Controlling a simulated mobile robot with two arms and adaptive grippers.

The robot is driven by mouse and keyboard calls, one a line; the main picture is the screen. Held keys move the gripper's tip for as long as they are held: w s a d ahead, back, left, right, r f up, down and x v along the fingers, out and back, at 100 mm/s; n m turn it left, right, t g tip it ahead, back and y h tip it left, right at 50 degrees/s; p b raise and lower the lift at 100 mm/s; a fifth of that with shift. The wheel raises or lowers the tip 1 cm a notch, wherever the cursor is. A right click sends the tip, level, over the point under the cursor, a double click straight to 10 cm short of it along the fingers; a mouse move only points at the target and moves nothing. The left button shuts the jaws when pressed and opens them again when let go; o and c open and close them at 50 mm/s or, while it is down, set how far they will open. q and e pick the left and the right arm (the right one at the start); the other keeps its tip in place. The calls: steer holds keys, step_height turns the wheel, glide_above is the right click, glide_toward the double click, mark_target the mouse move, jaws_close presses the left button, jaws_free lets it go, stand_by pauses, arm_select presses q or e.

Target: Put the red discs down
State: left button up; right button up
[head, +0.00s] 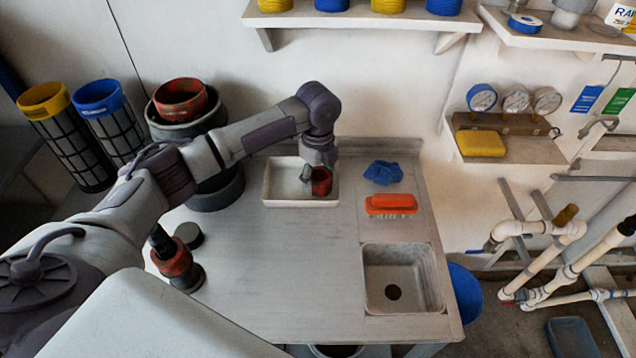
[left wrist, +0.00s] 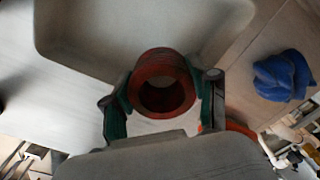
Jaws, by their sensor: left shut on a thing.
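The red discs (head: 322,182) show as a short dark red ring-shaped stack at the right part of a white tray (head: 270,184) on the bench. In the left wrist view the red discs (left wrist: 163,84) sit between both fingers, with a dark round hole facing the camera. My left gripper (head: 314,177) is shut on them, and its fingers (left wrist: 164,95) touch both sides. The discs are over the tray; I cannot tell whether they touch its floor. My right gripper is not in view.
A blue cloth (head: 383,172) and an orange brush-like object (head: 390,204) lie right of the tray. A sink (head: 402,278) is at the front right. A red and black object (head: 174,262) stands at the left. The bench (head: 290,265) is clear in the middle.

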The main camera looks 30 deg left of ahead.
arm_select(q)
steer(key=shift+f, duration=1.25)
steer(key=shift+f, duration=0.1)
steer(key=o, duration=0.9)
steer(key=shift+c, duration=0.2)
step_height(320, 180, up, 12)
